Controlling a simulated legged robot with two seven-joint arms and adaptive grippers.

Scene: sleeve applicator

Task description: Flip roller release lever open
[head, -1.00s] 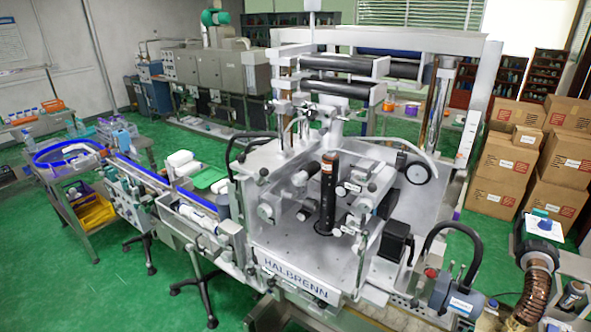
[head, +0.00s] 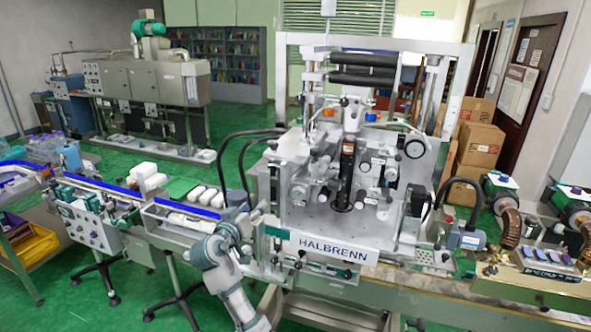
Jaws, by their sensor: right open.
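The sleeve applicator, a silver machine with a HALBRENN plate (head: 326,247), stands in the middle of the view. My right gripper (head: 246,219) is open at the machine's lower left, in front of the conveyor end. It is small in view, and I cannot tell whether it touches anything. My left gripper is out of view.
A conveyor with blue rails (head: 100,184) runs in from the left, with white bottles (head: 205,195) beside it. Black hoses curve on both sides of the machine. A motor (head: 466,236) and a copper coil (head: 509,227) stand at the right. Cardboard boxes (head: 478,147) are stacked behind.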

